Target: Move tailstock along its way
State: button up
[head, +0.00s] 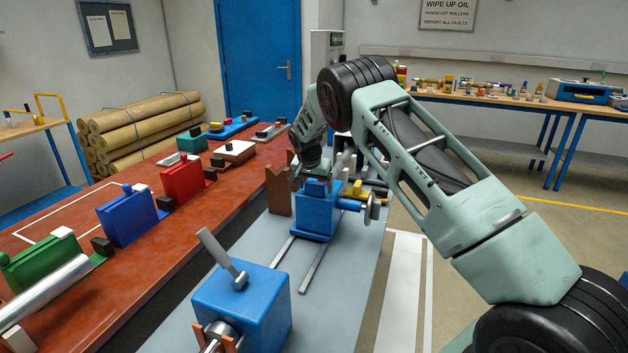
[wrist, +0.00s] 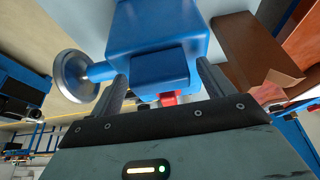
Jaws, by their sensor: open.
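The tailstock (head: 316,215) is a blue block with a handwheel (head: 372,207) on its right side. It sits on two rails (head: 313,268) on the grey bed. In the wrist view the tailstock (wrist: 160,30) fills the upper middle, with its handwheel (wrist: 76,76) at left. My gripper (head: 315,178) is at the top of the tailstock. In the wrist view my gripper (wrist: 165,85) is open, its fingers on either side of a smaller blue part with a red piece below it. I cannot tell whether the fingers touch it. The arm hides some of the area behind.
A blue box (head: 255,308) with a grey lever stands in the foreground on the bed (head: 215,270). A brown notched stand (head: 278,190) is just left of the tailstock. The red bench (head: 120,290) at left holds several coloured blocks. The rails between box and tailstock are clear.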

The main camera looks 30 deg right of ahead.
jog(key=b+v, duration=0.3)
jog(key=v, duration=1.4)
jog(key=shift+r, duration=0.2)
